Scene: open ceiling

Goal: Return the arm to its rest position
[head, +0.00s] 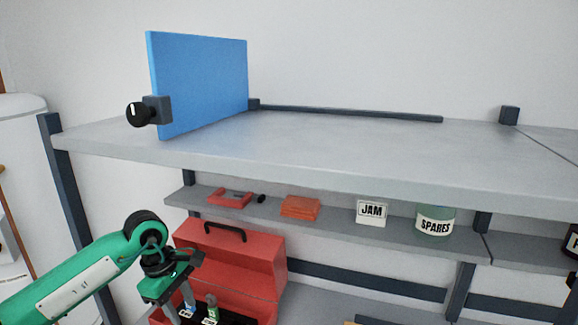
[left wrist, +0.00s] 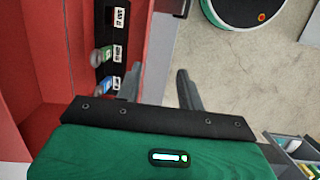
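My left arm, green with a black wrist, comes in from the lower left in the head view. Its gripper (head: 172,300) hangs in front of the open red toolbox (head: 235,265), near its left end. My right gripper is in neither view.
A grey shelf (head: 330,150) with a blue upright panel (head: 200,85) spans above. The lower shelf holds orange parts (head: 300,207), a JAM box (head: 371,213) and a SPARES jar (head: 436,221). Bare floor (left wrist: 225,70) lies beside the toolbox in the wrist view.

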